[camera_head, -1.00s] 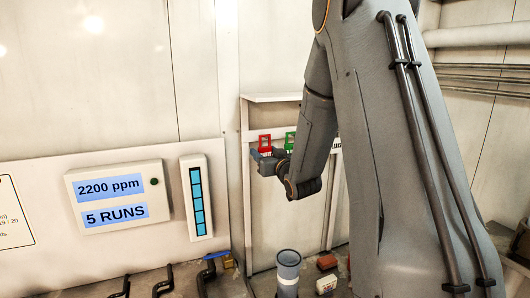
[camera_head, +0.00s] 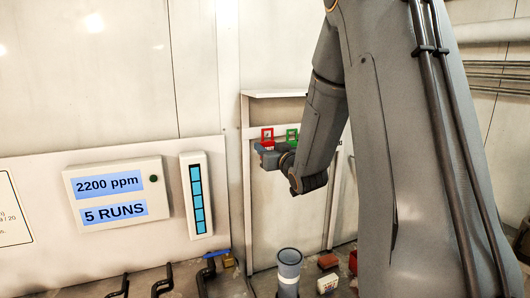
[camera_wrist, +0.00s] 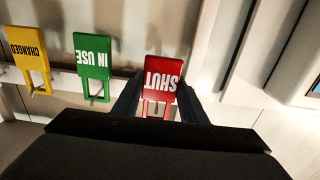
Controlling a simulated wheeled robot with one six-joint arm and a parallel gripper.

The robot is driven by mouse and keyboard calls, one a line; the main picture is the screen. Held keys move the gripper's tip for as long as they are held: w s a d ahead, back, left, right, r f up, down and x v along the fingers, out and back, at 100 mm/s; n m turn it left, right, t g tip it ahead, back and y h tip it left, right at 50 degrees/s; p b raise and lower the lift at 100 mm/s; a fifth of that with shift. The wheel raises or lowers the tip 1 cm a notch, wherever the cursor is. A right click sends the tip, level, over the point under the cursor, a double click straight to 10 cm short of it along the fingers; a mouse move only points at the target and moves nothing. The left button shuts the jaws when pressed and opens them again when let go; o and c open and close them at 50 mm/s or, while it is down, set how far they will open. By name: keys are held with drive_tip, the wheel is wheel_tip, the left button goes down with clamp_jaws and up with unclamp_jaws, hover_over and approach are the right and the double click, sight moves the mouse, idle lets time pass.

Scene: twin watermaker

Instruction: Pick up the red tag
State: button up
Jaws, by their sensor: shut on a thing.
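The red tag (camera_wrist: 162,84), lettered SHUT and upside down in the wrist view, is between the two fingers of my gripper (camera_wrist: 158,106). The gripper is shut on its lower, open-framed part. In the head view the red tag (camera_head: 267,134) shows just above my gripper (camera_head: 268,153), near the rack. Whether the tag touches its rail cannot be told. The fingertips are partly hidden in both views.
A white shelf (camera_head: 275,94) is above the tags. A grey pipe (camera_head: 289,265) stands below.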

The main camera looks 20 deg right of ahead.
drive_tip(key=s, duration=1.3)
drive_tip(key=shift+s+r, duration=0.15)
drive_tip(key=shift+s, duration=0.25)
drive_tip(key=shift+s+p, duration=0.1)
drive_tip(key=shift+p, duration=0.55)
drive_tip(key=s+p, duration=0.2)
drive_tip(key=p, duration=0.5)
drive_tip(key=shift+s, duration=0.15)
